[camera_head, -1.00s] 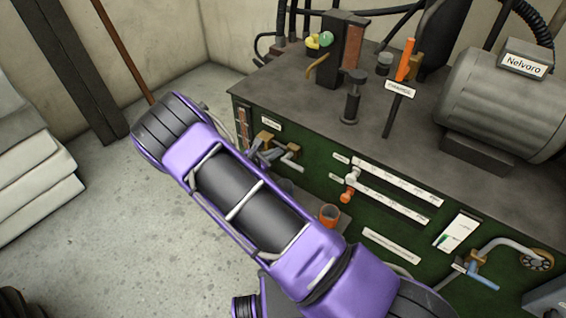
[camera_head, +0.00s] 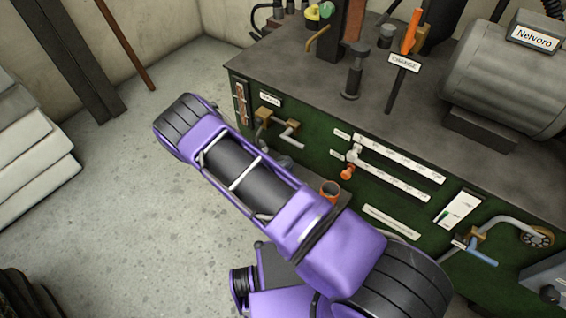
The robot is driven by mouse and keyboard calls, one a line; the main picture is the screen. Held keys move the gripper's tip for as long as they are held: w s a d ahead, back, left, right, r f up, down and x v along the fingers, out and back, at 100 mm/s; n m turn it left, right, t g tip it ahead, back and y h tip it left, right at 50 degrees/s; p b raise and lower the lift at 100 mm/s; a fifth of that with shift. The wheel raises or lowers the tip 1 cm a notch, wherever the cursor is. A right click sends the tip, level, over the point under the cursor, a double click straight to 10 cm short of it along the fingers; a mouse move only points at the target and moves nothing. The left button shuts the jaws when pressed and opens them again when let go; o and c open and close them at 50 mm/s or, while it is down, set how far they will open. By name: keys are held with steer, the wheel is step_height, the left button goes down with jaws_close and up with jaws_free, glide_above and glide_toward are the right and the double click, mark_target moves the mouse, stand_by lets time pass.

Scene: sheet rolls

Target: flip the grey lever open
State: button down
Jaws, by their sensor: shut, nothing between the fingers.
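A small brass valve (camera_head: 264,115) sits at the left end of the green machine front. My purple arm crosses the middle of the view in front of the machine. My gripper is not visible; the arm hides the area below the valve in part.
A motor (camera_head: 505,75) sits on the machine top.

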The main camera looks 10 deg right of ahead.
steer(key=x, duration=0.8)
steer(key=shift+r, duration=2.25)
